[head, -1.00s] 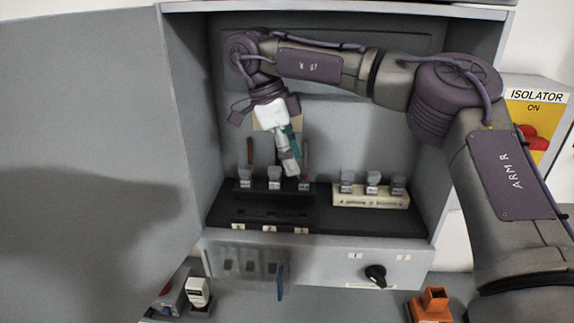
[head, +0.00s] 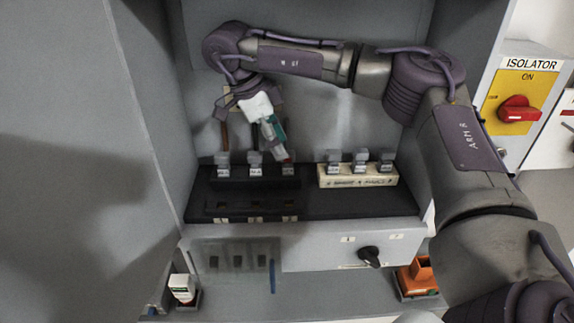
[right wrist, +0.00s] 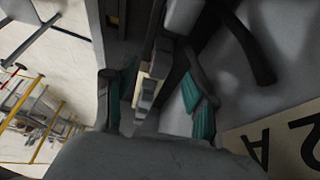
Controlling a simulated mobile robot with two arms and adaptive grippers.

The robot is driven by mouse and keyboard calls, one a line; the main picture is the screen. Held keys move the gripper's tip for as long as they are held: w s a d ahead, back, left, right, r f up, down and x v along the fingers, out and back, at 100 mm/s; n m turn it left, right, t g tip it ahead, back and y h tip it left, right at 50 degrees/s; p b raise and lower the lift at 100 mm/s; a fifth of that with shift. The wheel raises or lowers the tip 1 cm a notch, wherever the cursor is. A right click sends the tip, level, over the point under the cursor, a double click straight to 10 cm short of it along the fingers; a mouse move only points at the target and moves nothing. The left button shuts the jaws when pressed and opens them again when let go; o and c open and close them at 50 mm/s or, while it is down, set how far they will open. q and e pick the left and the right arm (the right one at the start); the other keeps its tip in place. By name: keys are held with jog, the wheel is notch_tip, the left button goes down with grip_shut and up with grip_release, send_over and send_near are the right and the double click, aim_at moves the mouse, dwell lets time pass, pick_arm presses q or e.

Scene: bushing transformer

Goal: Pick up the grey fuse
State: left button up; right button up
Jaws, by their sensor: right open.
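Three more grey fuses (head: 360,161) stand on a cream block (head: 357,181) at the right. Which one is meant, I cannot tell. My right gripper (head: 277,151) is open, tilted down, its tips just above and behind the right fuse of the left row. In the right wrist view, its teal-padded fingers (right wrist: 160,100) are apart, with a row of pale grey pieces (right wrist: 146,92) seen between them. My left gripper is out of view.
The cabinet door (head: 70,150) stands open at the left. Below the shelf are a clear cover (head: 237,262) and a black rotary knob (head: 369,256). A yellow isolator panel (head: 520,100) with a red knob is at the right. An orange object (head: 418,276) sits on the lower ledge.

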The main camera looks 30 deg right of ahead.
aim_at(289, 152)
jog(key=p+x, duration=0.1)
jog(key=x, duration=0.2)
jog(key=shift+s+d+f, duration=0.1)
jog(key=shift+d, duration=0.05)
jog(key=shift+s+d+f, duration=0.15)
jog(key=shift+d+f, duration=0.2)
jog(key=shift+f, duration=0.25)
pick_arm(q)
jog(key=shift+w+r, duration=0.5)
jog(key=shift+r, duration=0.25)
pick_arm(e)
jog(key=shift+a, duration=0.1)
jog(key=shift+c, duration=0.3)
grip_shut()
